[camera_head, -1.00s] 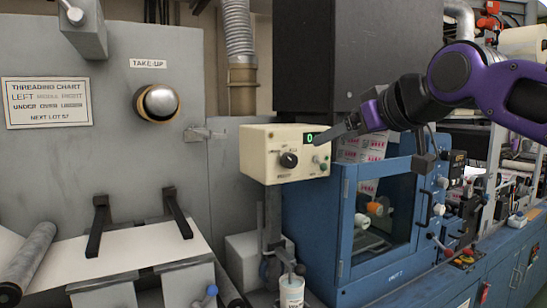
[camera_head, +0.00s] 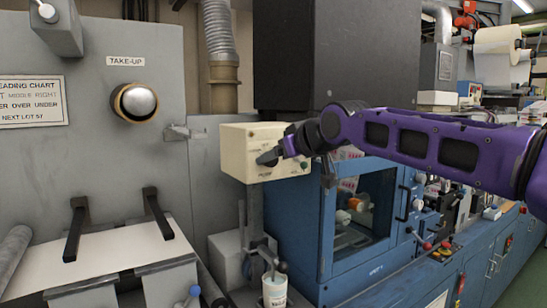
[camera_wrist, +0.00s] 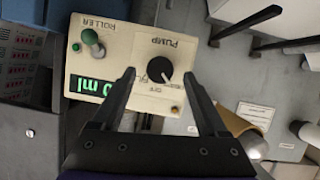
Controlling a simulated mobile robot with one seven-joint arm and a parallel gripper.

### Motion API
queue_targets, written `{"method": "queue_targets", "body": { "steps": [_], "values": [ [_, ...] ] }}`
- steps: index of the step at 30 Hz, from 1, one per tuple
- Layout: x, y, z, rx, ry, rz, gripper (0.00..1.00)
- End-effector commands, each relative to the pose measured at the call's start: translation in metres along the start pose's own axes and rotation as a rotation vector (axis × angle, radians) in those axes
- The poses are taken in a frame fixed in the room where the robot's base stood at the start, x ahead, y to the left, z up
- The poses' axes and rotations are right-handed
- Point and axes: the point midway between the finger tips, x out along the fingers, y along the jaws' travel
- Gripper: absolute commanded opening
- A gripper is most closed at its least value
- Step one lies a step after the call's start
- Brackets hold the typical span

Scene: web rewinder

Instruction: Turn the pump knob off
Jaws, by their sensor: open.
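The cream control box (camera_head: 235,163) stands on a post at the middle of the head view. In the wrist view, the control box (camera_wrist: 194,50) appears turned around, with its black pump knob (camera_wrist: 159,69) below the word PUMP. A white mark on the knob points to the lower right there, and an OFF label shows near its lower edge. My gripper (camera_wrist: 158,77) is open, its two dark fingers on either side of the knob in the picture. I cannot tell whether they touch it. In the head view my gripper (camera_head: 272,156) covers the knob area.
On the box are a green roller switch (camera_wrist: 92,42), a green display (camera_wrist: 90,84) and a small orange lamp (camera_wrist: 176,109). A blue machine cabinet (camera_head: 303,225) stands right of the box, under a dark housing (camera_head: 335,55). A grey panel (camera_head: 90,100) is at left.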

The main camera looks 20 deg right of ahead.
Motion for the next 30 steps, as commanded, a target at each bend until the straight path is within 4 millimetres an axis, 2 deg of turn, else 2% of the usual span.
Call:
{"method": "queue_targets", "body": {
  "steps": [6, 17, 20, 30],
  "values": [
    [0.017, 0.0, -0.001, -0.001, 0.001, 0.0, 0.76],
    [0.021, 0.0, 0.0, 0.0, 0.001, 0.001, 0.76],
    [0.021, 0.0, 0.0, 0.0, 0.001, 0.001, 0.62],
    [0.021, 0.0, 0.0, 0.0, 0.001, 0.0, 0.01]
  ]
}}
